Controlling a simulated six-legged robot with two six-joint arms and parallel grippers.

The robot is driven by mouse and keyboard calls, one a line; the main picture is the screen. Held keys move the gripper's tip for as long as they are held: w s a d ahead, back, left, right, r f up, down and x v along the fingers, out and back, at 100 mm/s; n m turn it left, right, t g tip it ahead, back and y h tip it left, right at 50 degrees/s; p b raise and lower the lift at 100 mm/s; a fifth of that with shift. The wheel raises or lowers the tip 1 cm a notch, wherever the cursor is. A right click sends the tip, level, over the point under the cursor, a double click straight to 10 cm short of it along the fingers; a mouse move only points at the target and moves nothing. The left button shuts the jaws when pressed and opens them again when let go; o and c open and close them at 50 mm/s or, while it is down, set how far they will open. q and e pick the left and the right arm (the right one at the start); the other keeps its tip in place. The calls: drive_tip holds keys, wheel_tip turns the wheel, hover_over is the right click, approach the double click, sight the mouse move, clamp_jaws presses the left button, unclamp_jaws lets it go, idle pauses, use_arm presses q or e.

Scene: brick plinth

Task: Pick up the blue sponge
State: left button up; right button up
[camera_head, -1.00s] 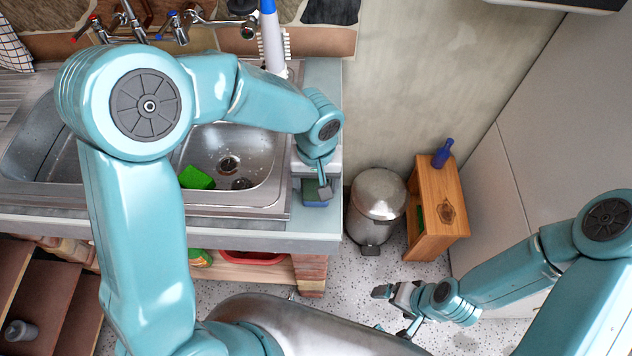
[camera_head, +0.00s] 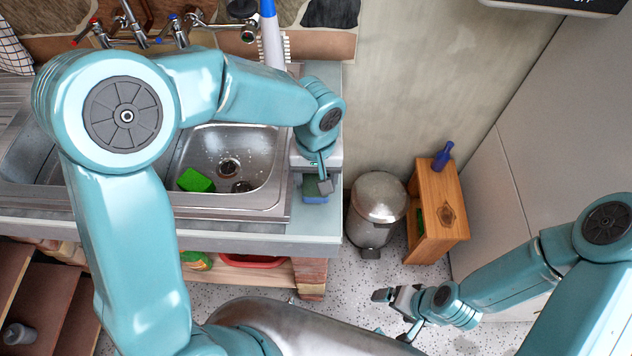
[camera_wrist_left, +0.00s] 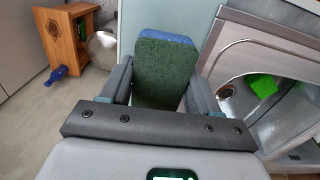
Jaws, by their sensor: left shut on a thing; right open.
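The blue sponge (camera_head: 314,197) is at the right end of the sink counter, in front of my left wrist. In the left wrist view the sponge (camera_wrist_left: 165,72) shows a dark green scouring face and a blue edge. It sits between the two fingers of my left gripper (camera_wrist_left: 160,92), which is shut on it. In the head view my left gripper (camera_head: 321,186) partly covers the sponge. I cannot tell whether the sponge still touches the counter. My right gripper (camera_head: 393,314) is open and empty, low over the floor at the right.
The metal sink (camera_head: 232,150) holds a bright green sponge (camera_head: 195,181). A white and blue brush (camera_head: 271,35) stands behind the counter's right end. A metal bin (camera_head: 377,205) and a wooden stand (camera_head: 438,213) with a blue bottle (camera_head: 442,156) are on the floor at right.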

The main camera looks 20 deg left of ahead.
sight(316, 177)
use_arm(q)
wheel_tip(316, 177, up, 17)
idle(0.4)
